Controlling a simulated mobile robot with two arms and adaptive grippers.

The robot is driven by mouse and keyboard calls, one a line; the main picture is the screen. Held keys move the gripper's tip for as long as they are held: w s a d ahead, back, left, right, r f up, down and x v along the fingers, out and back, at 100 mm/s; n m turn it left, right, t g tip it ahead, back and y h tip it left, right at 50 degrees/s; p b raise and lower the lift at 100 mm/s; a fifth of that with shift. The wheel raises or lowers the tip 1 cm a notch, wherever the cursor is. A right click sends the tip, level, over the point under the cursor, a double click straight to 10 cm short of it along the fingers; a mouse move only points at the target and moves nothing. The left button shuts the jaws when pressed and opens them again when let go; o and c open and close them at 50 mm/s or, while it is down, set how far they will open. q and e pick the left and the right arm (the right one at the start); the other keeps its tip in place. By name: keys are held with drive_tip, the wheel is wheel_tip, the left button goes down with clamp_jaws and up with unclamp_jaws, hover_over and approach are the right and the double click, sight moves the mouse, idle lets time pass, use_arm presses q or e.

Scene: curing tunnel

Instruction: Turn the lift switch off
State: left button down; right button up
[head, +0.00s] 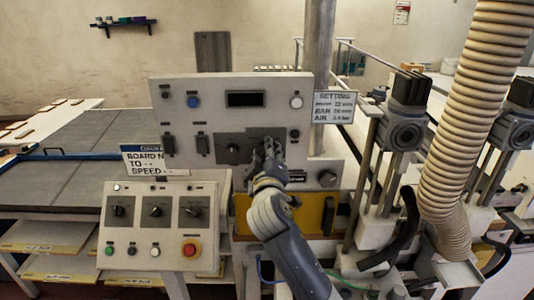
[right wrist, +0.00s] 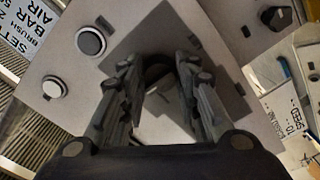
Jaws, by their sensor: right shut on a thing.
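My right gripper (head: 270,152) reaches the upper grey control panel (head: 180,95) from below. Its fingers cover part of a dark square plate on the panel. In the right wrist view, the fingers of the gripper (right wrist: 162,75) stand either side of a dark round switch knob (right wrist: 157,73) and are shut on it. I cannot read which switch is labelled lift. My left gripper is not in view.
A lower control box (head: 150,262) with several knobs and a red button (head: 191,249) stands at the front left. A setting sign (head: 334,107) is right of the panel. A ribbed hose (head: 480,90) and metal posts crowd the right side.

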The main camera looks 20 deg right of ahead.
idle(0.4)
drive_tip(key=o, duration=1.1)
drive_tip(key=shift+c, duration=0.2)
drive_tip(key=shift+s, duration=0.1)
drive_tip(key=v, duration=1.2)
